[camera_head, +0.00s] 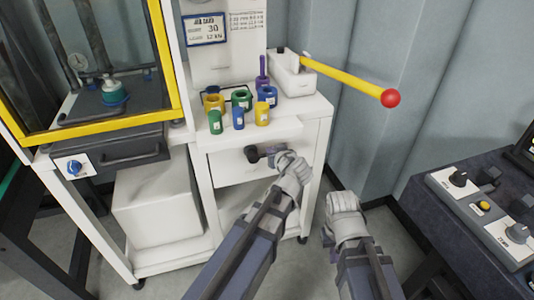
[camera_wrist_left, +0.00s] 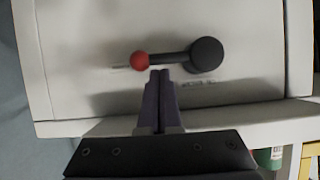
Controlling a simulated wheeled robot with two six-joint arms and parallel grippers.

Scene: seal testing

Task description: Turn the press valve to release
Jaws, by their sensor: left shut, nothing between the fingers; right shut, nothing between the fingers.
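The press valve is a black round hub (camera_head: 252,154) on the white front panel under the shelf, with a short lever running right toward my left gripper (camera_head: 284,158). In the left wrist view, the hub (camera_wrist_left: 206,55) sits right, and its lever runs level to a red ball (camera_wrist_left: 138,61) at the left end. My left gripper (camera_wrist_left: 160,76) is shut and empty, its tips beside the lever near the ball. I cannot tell whether they touch it. The ball is hidden in the head view. My right gripper (camera_head: 343,203) is shut and empty, lower right of the cabinet.
Coloured cylinders (camera_head: 238,116) stand on the shelf (camera_head: 285,132) above the valve. A white press with a yellow lever (camera_head: 345,78) ending in a red ball reaches right. A yellow-framed cabinet (camera_head: 95,130) stands left and a control desk (camera_head: 480,210) right.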

